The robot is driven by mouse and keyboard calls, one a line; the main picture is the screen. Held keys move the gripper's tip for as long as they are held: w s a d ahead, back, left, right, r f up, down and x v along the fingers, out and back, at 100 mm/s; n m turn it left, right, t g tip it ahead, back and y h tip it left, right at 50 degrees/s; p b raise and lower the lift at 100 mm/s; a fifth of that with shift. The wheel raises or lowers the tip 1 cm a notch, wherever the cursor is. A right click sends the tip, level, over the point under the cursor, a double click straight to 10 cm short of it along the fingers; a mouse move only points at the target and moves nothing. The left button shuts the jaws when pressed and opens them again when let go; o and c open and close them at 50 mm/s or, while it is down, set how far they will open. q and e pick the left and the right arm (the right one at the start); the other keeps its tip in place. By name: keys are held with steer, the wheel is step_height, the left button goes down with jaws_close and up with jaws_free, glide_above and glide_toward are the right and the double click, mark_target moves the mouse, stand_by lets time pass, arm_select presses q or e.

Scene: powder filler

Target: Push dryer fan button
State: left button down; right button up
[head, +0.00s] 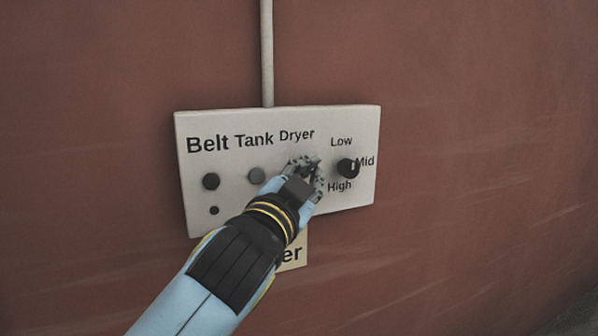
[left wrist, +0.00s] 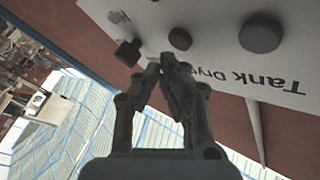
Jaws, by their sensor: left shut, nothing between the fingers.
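The light grey control panel (head: 230,115) hangs on the red wall, with the labels Belt, Tank and Dryer. My left gripper (head: 303,166) is shut and empty in front of the panel, below the Dryer label. It covers the spot under that label in the head view. In the left wrist view, the panel appears upside down, and a round dark button (left wrist: 180,39) by the Dryer label shows just beyond the shut fingertips (left wrist: 162,66). I cannot tell whether the fingertips touch the panel. My right gripper is not in view.
A grey Tank button (head: 257,175) and a dark Belt button (head: 211,181) sit left of the gripper. A black knob (head: 347,168) among Low, Mid and High is close on the right. A pipe (head: 267,50) rises above the panel. A partly covered sign (head: 292,254) is below.

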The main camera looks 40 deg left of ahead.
arm_select(q)
steer(key=shift+w+a, duration=0.1)
steer(key=shift+a, duration=0.05)
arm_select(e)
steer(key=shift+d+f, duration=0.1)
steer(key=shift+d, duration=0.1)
arm_select(q)
steer(key=shift+w+a, duration=0.15)
steer(key=shift+a, duration=0.1)
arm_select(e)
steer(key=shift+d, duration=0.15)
arm_select(q)
steer(key=shift+w+a+b, duration=0.2)
steer(key=shift+a+b, duration=0.1)
steer(key=shift+b, duration=0.05)
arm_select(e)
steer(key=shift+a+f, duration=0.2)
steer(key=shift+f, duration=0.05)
arm_select(q)
steer(key=shift+s+d, duration=0.1)
steer(key=shift+d, duration=0.05)
steer(key=shift+s+d+p, duration=0.3)
steer(key=shift+s+d, duration=0.05)
steer(key=shift+d, duration=0.2)
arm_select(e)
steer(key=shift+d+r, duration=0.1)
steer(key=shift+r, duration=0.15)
